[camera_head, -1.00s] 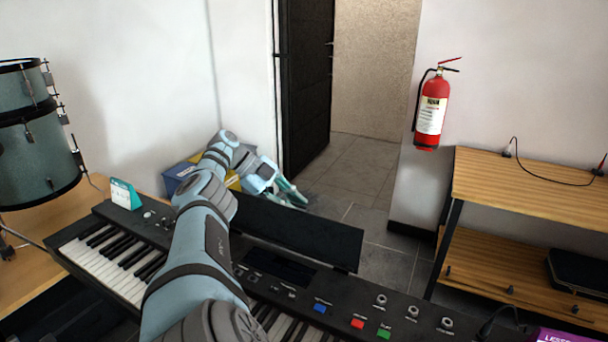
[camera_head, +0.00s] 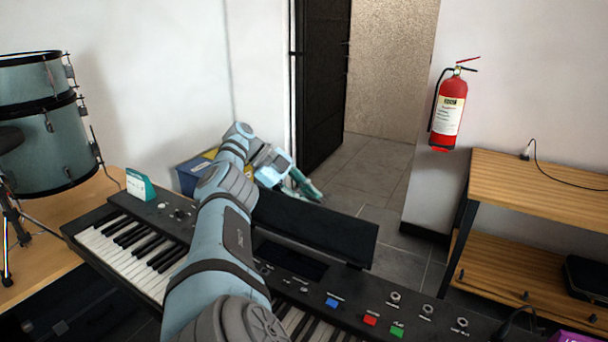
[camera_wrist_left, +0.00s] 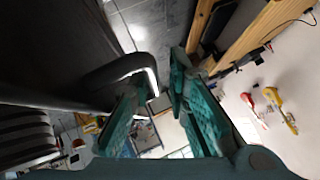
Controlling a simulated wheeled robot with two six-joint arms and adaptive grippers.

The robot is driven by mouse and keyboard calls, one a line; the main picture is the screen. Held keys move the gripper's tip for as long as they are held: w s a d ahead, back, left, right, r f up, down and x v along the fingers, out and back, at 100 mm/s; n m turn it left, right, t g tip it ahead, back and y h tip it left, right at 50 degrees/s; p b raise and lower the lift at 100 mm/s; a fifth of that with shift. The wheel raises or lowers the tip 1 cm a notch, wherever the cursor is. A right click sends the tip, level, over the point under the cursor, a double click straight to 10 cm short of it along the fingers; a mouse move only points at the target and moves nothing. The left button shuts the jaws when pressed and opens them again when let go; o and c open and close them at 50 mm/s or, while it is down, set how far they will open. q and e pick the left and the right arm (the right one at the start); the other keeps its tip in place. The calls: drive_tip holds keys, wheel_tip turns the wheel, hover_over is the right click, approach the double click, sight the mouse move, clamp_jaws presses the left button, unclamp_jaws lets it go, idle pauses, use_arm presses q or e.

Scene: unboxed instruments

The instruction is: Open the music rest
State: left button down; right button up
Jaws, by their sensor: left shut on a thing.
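The music rest (camera_head: 318,228) is a long black panel at the back of the black keyboard (camera_head: 365,300). It stands tilted behind the control panel, its left end hidden by my left arm. My left gripper (camera_head: 305,188) is beyond the rest's far side, its teal fingers pointing down to the right. In the left wrist view the fingers (camera_wrist_left: 160,95) are around a dark bent bar (camera_wrist_left: 128,68) beside a large dark surface. The bar seems to belong to the music rest, but the join is hard to see. My right gripper is not in view.
A teal-and-white card (camera_head: 139,185) stands on the keyboard's left end. Drums (camera_head: 45,150) are at the left, a blue bin (camera_head: 190,176) behind my arm. A wooden shelf (camera_head: 540,185) and a fire extinguisher (camera_head: 448,112) are at the right. The floor behind the keyboard is open.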

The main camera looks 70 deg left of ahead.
use_arm(q)
drive_tip(key=shift+w, duration=0.3)
drive_tip(key=c, duration=2)
unclamp_jaws()
drive_tip(key=shift+w+a+f, duration=0.1)
drive_tip(key=shift+a+f, duration=0.05)
drive_tip(key=shift+f, duration=0.1)
drive_tip(key=shift+p, duration=0.35)
